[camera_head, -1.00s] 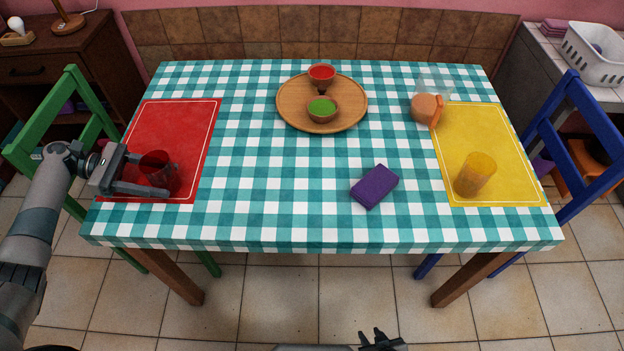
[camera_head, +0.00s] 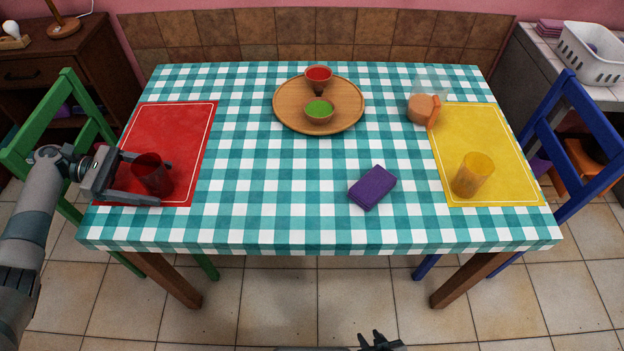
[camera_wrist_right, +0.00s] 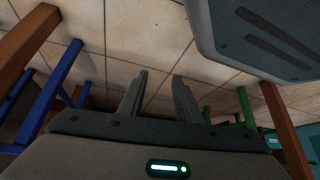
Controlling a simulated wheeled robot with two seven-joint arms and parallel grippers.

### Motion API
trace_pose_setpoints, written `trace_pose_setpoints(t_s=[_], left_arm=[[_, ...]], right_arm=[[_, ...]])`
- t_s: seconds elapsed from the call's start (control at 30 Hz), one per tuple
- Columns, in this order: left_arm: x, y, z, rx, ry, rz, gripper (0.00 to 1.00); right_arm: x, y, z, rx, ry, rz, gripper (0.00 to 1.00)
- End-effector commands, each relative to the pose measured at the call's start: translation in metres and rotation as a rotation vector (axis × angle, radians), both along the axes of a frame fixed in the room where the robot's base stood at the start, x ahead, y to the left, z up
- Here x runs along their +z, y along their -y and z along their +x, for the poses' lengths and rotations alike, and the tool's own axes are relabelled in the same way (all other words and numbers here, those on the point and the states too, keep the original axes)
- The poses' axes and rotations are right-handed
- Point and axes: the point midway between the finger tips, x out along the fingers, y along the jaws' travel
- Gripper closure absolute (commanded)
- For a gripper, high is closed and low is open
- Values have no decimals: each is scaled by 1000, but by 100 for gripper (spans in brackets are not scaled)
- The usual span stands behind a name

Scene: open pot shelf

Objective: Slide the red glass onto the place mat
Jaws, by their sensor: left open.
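The red glass (camera_head: 153,175) stands upright on the red place mat (camera_head: 186,140) at the left of the table in the head view. My left gripper (camera_head: 163,182) is open, with one finger on the far side of the glass and one on the near side. I cannot tell whether either finger touches the glass. My right gripper (camera_head: 379,342) is low at the bottom edge of the head view, away from the table. In the right wrist view its two fingers (camera_wrist_right: 158,95) are apart, with only floor and furniture legs beyond them.
A yellow glass (camera_head: 473,175) stands on a yellow mat (camera_head: 480,130) at the right. A purple sponge-like block (camera_head: 372,187) lies right of centre. A round wooden tray (camera_head: 345,100) holds two bowls. A pitcher with an orange handle (camera_head: 434,112) stands near the yellow mat.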

Motion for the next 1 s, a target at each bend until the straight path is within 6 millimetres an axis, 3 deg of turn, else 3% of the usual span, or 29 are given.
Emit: trace_pose_setpoints(t_s=[0.4, 1.0], left_arm=[[0, 0, 0, 0, 0, 0, 26], [33, -115, 1, 4, 2, -1, 26]], right_arm=[[2, 9, -6, -8, -60, -18, 69], [-22, 41, -35, -31, -273, -78, 69]])
